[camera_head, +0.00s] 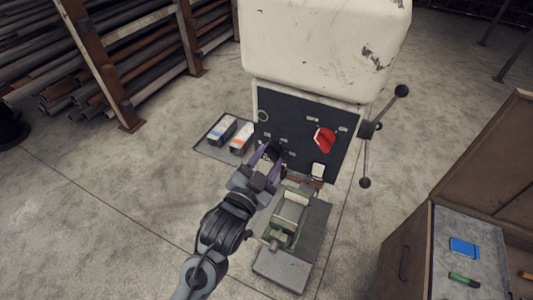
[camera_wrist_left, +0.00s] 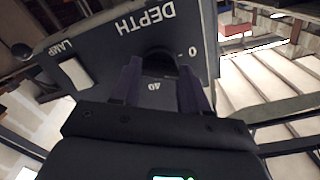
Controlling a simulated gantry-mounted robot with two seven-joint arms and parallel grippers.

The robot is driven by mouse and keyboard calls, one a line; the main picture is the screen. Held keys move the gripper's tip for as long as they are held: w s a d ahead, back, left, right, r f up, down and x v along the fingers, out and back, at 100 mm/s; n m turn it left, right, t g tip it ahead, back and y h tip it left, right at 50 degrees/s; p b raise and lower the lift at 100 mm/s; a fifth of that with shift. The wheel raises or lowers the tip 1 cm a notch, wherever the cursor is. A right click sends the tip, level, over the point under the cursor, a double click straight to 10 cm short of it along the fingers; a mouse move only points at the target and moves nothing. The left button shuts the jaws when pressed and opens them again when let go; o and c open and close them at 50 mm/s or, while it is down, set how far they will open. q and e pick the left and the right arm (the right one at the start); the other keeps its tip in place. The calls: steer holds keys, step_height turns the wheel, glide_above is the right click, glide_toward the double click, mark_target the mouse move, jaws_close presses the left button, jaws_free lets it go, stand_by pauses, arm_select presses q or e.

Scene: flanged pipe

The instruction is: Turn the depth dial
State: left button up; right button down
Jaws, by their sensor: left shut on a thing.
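The depth dial (camera_wrist_left: 158,64) is a dark round knob on the dark panel, under the word DEPTH in the left wrist view, where the panel appears upside down. Marks reading 0 and 40 show around it. My left gripper (camera_wrist_left: 160,82) has its fingers on either side of the dial and is shut on it. In the head view my left gripper (camera_head: 267,159) reaches up to the lower left of the control panel (camera_head: 291,120), and its fingers mostly hide the dial. My right gripper is in neither view.
A red knob (camera_head: 325,140) and a lever handle (camera_head: 369,129) are at the panel's right. A green vise (camera_head: 288,222) stands below on a grey base. A tray with boxes (camera_head: 213,151) lies left. A cabinet (camera_head: 407,250) with an open drawer is at the lower right.

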arm_select(q)
steer(key=n+p, duration=0.2)
steer(key=n, duration=0.2)
steer(key=shift+r, duration=0.15)
steer(key=shift+n+p, duration=0.7)
steer(key=shift+n, duration=0.2)
steer(key=o, duration=1.1)
steer(key=shift+c, duration=0.2)
steer(key=shift+s, duration=0.15)
